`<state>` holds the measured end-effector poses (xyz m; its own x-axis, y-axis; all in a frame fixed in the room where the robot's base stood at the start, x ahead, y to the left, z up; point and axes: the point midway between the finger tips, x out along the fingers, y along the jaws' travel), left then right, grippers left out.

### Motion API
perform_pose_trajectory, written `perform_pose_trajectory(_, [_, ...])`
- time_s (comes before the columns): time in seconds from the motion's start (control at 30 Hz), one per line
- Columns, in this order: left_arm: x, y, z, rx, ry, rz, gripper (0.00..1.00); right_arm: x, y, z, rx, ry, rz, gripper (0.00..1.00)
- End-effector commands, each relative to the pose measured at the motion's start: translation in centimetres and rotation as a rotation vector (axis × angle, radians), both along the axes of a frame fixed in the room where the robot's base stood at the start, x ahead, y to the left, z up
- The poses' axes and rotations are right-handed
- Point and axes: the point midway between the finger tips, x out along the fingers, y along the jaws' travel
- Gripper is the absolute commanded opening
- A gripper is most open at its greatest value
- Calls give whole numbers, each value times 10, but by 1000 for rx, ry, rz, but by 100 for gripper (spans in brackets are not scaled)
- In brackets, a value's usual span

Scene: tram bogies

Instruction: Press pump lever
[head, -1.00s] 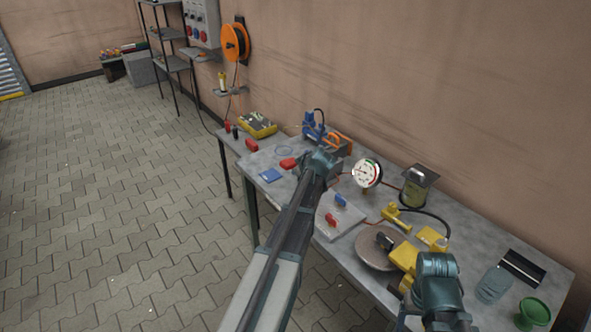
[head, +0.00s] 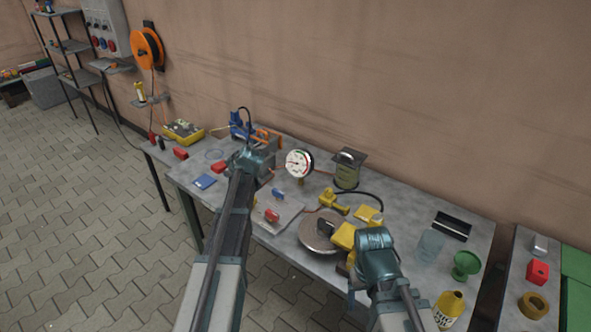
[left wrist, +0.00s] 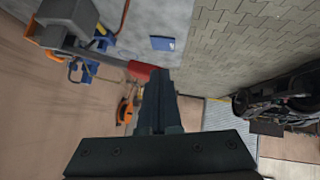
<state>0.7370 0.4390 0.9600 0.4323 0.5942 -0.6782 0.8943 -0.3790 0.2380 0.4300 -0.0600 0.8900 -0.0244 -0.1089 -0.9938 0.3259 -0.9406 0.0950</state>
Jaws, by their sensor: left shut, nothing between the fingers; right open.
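A blue unit with orange parts (head: 240,127) stands at the back left of the grey workbench (head: 400,205). It also shows in the left wrist view (left wrist: 80,68). A round dial gauge (head: 299,162) stands to its right. My left gripper (left wrist: 158,100) is shut and empty, seen from behind in the left wrist view; my wrist hides it in the head view, just in front of the blue unit. My right gripper (head: 332,230) is open above the round grey disc (head: 308,238), near yellow parts (head: 369,215); its fingertips show poorly.
A canister (head: 347,171), a glass (head: 430,244) and a green dish (head: 467,263) stand on the right part of the bench. Red blocks (head: 219,168) and a blue card (head: 205,181) lie at the left. A second table (head: 513,310) stands at the right.

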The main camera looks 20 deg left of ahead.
Motion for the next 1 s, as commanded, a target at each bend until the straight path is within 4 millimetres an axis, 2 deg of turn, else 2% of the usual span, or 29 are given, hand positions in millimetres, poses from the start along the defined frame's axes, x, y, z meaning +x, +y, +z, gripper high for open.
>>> perform_pose_trajectory(0.17, [4, 0, 7, 5, 12, -1, 0, 0, 0, 7, 0, 0, 0, 80])
perform_pose_trajectory(0.5, [40, -10, 73, 80, 207, -5, 0, 0, 0, 78, 0, 0, 1, 80])
perform_pose_trajectory(0.63, [49, -14, 93, 107, 278, -2, 0, 0, 0, 99, 0, 0, 1, 80])
perform_pose_trajectory(0.8, [56, -18, 108, 130, 336, 1, 0, 0, 0, 113, 0, 0, 1, 80])
perform_pose_trajectory(1.0, [56, -19, 110, 137, 357, 4, 0, 0, 0, 115, 0, 0, 1, 80])
